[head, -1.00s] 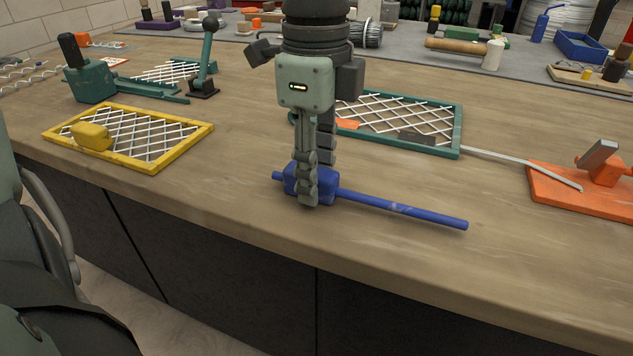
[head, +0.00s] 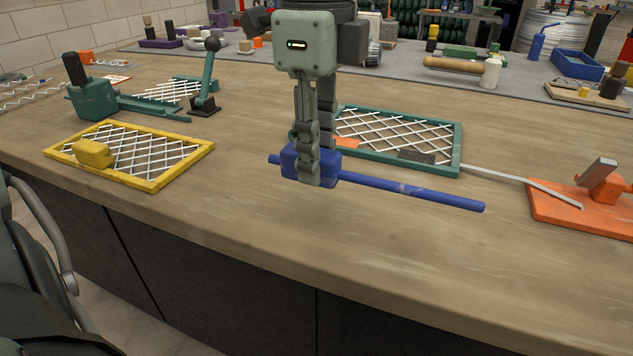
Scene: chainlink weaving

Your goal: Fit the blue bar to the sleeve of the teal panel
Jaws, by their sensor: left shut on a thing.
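My left gripper (head: 309,178) is shut on the blue block (head: 327,168) near the left end of the blue bar (head: 420,196). The bar is held a little above the table, roughly level, its long free end pointing right and toward the front. The teal panel (head: 461,148), a teal frame with white mesh, lies flat on the table just behind the bar. My gripper hides the panel's left side. A small rounded teal piece (head: 292,135) shows left of my fingers; I cannot tell whether it is the sleeve. My right gripper is out of view.
A yellow mesh frame (head: 170,178) lies left. Behind it stand a teal block tool (head: 92,98) and a lever (head: 209,75). An orange base (head: 572,213) with a thin metal strip (head: 500,175) is at right. The front middle of the table (head: 400,250) is clear.

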